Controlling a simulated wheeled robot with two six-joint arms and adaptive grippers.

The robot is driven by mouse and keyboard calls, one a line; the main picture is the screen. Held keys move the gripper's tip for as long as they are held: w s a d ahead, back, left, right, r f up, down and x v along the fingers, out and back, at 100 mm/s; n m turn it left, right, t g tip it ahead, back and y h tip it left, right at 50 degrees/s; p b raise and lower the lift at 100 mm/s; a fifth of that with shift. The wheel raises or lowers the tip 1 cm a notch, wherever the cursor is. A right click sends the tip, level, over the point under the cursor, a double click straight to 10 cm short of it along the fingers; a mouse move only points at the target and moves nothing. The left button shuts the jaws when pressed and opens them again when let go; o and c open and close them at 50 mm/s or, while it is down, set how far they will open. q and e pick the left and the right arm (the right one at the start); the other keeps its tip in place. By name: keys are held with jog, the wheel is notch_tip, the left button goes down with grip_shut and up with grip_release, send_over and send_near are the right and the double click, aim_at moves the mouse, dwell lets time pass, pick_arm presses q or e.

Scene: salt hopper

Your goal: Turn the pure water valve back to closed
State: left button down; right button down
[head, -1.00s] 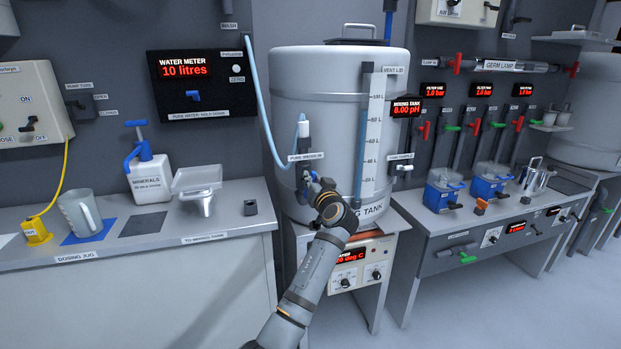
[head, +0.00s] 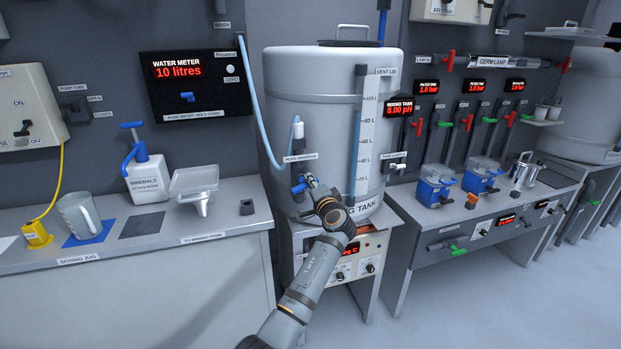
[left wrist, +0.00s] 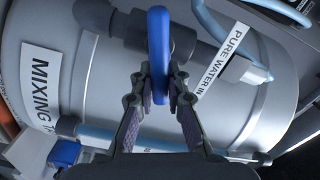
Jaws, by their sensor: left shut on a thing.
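The blue valve handle (head: 298,188) sits on the front left of the grey mixing tank (head: 330,110), below the pure water label (head: 301,157). My left gripper (head: 307,184) is at it. In the left wrist view, the two fingers (left wrist: 160,88) are closed on the lower end of the blue handle (left wrist: 158,45), one on each side. The handle stands upright in that view, in front of a dark pipe fitting. A "PURE WATER IN" label (left wrist: 217,68) is to its right. My right gripper is not in view.
A light blue hose (head: 254,100) hangs left of the tank. The water meter panel (head: 197,85) reads 10 litres. A bench with a jug (head: 80,217) and a minerals bottle (head: 147,180) stands left. A heater unit (head: 362,255) is under the tank.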

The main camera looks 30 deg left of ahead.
pick_arm(q)
jog(key=shift+f+m+p, duration=0.2)
jog(key=shift+m+p, duration=0.15)
jog(key=shift+m, duration=0.5)
jog(key=shift+f+m+p, duration=0.15)
jog(key=shift+m+p, duration=0.2)
jog(key=shift+m, duration=0.5)
jog(key=shift+f, duration=0.1)
jog(key=c, duration=1.3)
grip_release()
jog(key=shift+d, duration=0.1)
jog(key=v, duration=0.7)
jog(key=shift+s+d, duration=0.1)
jog(key=shift+d, duration=0.1)
